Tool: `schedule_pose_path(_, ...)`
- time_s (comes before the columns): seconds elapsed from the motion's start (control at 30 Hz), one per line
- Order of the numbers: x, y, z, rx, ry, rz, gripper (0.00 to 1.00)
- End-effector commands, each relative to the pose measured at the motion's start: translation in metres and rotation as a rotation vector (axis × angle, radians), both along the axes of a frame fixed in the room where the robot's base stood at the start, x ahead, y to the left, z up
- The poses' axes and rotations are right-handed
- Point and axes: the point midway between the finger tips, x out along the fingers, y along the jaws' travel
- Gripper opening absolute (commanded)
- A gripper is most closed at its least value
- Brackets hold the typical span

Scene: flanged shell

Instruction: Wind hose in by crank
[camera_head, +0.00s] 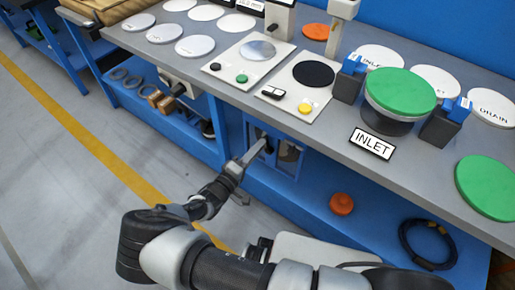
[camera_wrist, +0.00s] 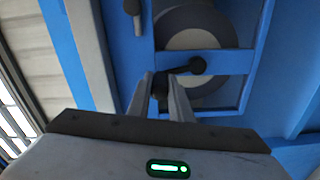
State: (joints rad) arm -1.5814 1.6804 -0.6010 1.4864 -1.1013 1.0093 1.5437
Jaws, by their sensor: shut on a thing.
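The hose reel shows in the wrist view as a pale disc with a dark rim (camera_wrist: 215,38) inside a blue frame below the bench. A dark crank (camera_wrist: 197,65) has its round hub in front of the disc, and its arm runs left and down to a dark handle (camera_wrist: 160,88). My gripper (camera_wrist: 167,82) is shut on that handle, one finger on each side. In the head view my gripper (camera_head: 262,146) reaches into the blue frame (camera_head: 289,152) under the bench edge; the crank is too small and shaded to make out there. No loose hose end is clearly visible.
The grey bench top (camera_head: 340,140) overhangs the frame. A second dark lever (camera_wrist: 133,8) sits up left of the reel. An orange item (camera_head: 341,203) and a coiled black cable (camera_head: 428,243) lie on the lower blue shelf. The floor at left is clear.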

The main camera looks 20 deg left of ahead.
Motion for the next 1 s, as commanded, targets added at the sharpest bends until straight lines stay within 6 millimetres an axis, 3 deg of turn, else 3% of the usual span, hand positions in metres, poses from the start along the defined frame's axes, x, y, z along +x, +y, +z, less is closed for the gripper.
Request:
schedule_pose_path(0.43, -0.001, 0.001, 0.0, 0.007, -0.003, 0.001, 0.0)
schedule_pose_path(0.47, -0.001, 0.001, 0.0, 0.007, -0.003, 0.001, 0.24)
schedule_pose_path(0.53, -0.001, 0.001, 0.0, 0.007, -0.003, 0.001, 0.35)
schedule_pose_path(0.87, -0.001, 0.001, 0.0, 0.008, -0.003, 0.0, 0.38)
schedule_pose_path(1.0, -0.013, 0.005, 0.001, 0.009, -0.002, 0.001, 0.38)
